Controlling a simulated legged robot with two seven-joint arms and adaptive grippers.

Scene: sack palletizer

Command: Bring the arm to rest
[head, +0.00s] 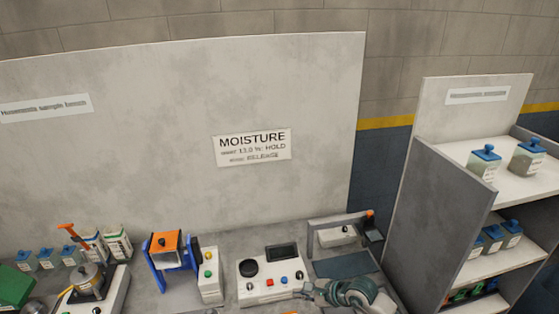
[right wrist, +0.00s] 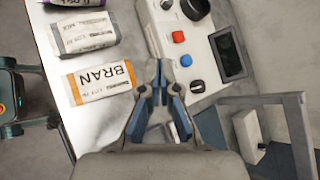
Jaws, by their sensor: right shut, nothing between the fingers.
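My right gripper (head: 312,290) is low in the head view, in front of the white control box (head: 270,276). In the right wrist view my right gripper (right wrist: 160,68) has its fingers together, with nothing between them. It points at the bench surface between a sack labelled BRAN (right wrist: 103,82) and the control box (right wrist: 190,45). It looks apart from both. My left gripper cannot be made out in either view.
An orange and blue device (head: 168,249) and a white button box (head: 209,276) stand left of the control box. A grey frame (head: 338,222) stands behind my right arm. A grey shelf unit (head: 453,215) with blue-lidded jars (head: 485,162) is at the right.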

